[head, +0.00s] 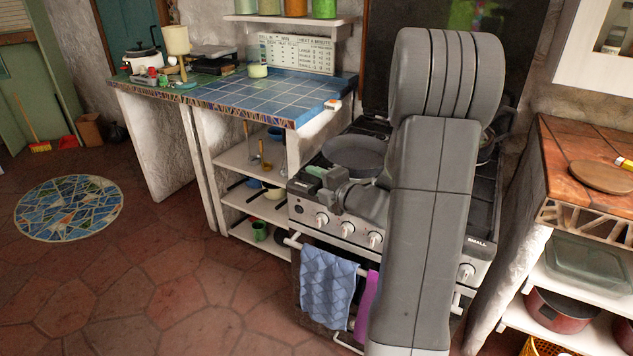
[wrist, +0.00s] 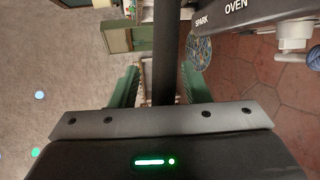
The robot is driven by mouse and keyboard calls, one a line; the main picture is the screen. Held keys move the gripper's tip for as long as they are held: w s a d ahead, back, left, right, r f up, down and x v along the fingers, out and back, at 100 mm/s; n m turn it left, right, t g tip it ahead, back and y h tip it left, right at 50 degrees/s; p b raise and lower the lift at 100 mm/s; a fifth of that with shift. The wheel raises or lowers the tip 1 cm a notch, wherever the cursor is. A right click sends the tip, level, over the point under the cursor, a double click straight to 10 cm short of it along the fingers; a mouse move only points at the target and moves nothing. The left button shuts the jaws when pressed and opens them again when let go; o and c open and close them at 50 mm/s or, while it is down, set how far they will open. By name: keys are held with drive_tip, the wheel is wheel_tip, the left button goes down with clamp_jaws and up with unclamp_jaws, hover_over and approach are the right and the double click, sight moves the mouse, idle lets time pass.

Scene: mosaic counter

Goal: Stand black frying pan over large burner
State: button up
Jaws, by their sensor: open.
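The black frying pan (head: 355,153) sits on the left part of the stove top in the head view. My gripper (head: 318,181) is at the stove's front left edge, just in front of the pan. In the wrist view, my gripper (wrist: 161,85) has its two green fingers apart. A dark straight bar, which looks like the pan's handle (wrist: 166,45), runs between them, with gaps on both sides. The pan's body is not in the wrist view. I cannot make out which burner is the large one; my arm hides much of the stove top.
The stove (head: 335,225) has front knobs, a "SMALL" label at right and a blue towel (head: 328,287) on its rail. Another dark pan (head: 490,147) shows partly behind my arm. A blue-tiled counter (head: 262,95) is at left, a wooden counter (head: 577,150) at right.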

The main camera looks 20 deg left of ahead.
drive_tip(key=v, duration=1.2)
drive_tip(key=shift+p, duration=0.45)
